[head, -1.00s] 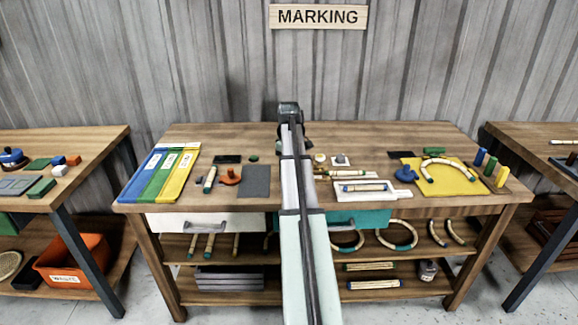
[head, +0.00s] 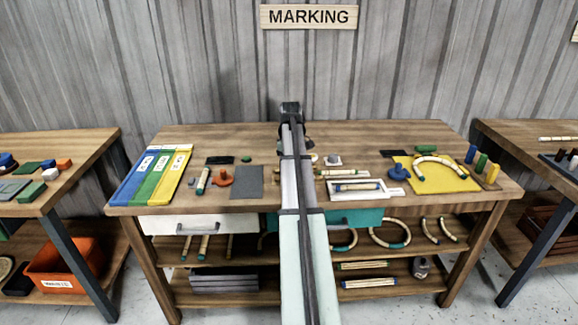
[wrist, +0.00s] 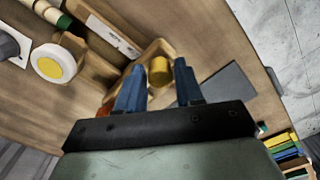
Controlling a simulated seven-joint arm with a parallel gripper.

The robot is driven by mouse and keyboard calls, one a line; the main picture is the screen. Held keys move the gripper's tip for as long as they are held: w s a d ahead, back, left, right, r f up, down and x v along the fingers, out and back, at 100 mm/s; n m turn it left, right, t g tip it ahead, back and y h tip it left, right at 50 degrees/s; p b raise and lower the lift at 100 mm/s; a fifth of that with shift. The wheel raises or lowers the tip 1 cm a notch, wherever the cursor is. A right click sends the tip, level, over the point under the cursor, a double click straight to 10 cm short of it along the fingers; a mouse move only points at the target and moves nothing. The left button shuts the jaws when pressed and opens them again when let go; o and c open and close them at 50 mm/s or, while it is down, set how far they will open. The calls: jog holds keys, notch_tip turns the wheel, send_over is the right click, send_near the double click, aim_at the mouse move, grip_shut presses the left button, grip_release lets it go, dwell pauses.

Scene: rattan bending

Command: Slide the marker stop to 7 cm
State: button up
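My gripper (wrist: 160,66) shows in the wrist view with its two blue fingers apart. A short yellow cylinder (wrist: 160,71) stands between or just beyond the fingertips, with a gap on both sides. It may be the knob of the marker stop, but I cannot tell for sure. It sits by a light wooden piece (wrist: 148,50), partly hidden by the fingers. No centimetre scale is readable. In the head view my arm covers the middle of the workbench (head: 400,205) and hides the gripper and the cylinder.
In the head view, coloured strips (head: 150,175) lie left, a yellow mat (head: 445,181) right.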

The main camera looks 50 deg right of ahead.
jog(key=shift+o, duration=1.2)
notch_tip(320, 180, up, 14)
jog(key=shift+f, duration=0.15)
